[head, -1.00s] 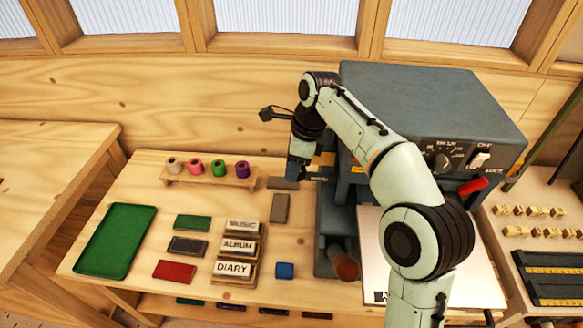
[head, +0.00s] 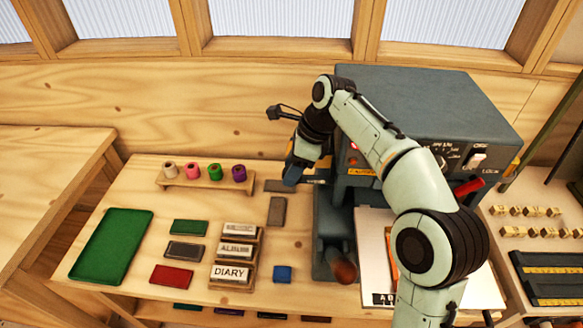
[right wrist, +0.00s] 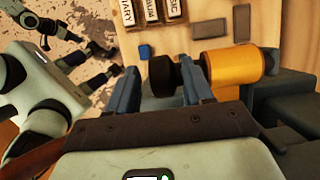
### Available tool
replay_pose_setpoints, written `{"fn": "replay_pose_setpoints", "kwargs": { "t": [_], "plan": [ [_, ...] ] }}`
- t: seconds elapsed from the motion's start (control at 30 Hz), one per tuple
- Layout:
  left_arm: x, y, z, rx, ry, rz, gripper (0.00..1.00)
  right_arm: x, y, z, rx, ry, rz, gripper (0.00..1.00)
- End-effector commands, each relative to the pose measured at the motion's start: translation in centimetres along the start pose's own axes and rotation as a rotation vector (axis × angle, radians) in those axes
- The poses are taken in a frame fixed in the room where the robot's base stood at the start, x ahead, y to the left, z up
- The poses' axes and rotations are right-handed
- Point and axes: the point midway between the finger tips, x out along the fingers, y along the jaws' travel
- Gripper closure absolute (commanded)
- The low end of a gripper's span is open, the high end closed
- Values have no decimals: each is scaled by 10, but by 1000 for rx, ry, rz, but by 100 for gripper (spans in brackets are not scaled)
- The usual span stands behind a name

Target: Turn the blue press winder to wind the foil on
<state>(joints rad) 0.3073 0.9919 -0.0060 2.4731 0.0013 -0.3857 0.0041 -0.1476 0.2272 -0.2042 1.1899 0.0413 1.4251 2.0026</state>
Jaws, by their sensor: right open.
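The dark grey-blue press (head: 420,95) stands at the right of the bench. A gold foil roll (right wrist: 217,60) is mounted on it, seen in the right wrist view. A black round knob (right wrist: 164,76) sticks out from the roll's end; I take it for the winder, though it looks black rather than blue. My right gripper (right wrist: 158,72) is open, with one blue-grey finger on each side of the knob. I cannot tell whether the fingers touch it. In the head view my right gripper (head: 293,174) is at the press's left side, and my arm hides part of the press front.
A wooden rack (head: 205,181) holds several coloured rolls at the back. A green tray (head: 112,246), coloured blocks and labelled stamps DIARY (head: 231,272) and ALBUM lie left of the press. A brown-ended handle (head: 345,271) juts forward low on the press.

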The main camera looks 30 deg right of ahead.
Motion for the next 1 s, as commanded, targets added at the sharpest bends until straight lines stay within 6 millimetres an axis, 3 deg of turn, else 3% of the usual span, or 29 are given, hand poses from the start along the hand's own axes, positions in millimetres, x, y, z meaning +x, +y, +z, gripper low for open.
{"fn": "replay_pose_setpoints", "kwargs": {
  "t": [0.3, 0.5, 0.7, 1.0],
  "plan": [
    [-29, 18, -21, 10, 28, 10, 60, -73, -2, 3, 0, -5, -10, 49],
    [-44, 28, -35, 17, 46, 16, 60, -110, -2, 2, 0, -4, -9, 49],
    [-46, 30, -38, 18, 50, 17, 60, -126, -1, 0, 0, -2, -4, 49],
    [-46, 30, -38, 17, 49, 17, 60, -127, 0, -1, 1, 0, -1, 49]
  ]
}}
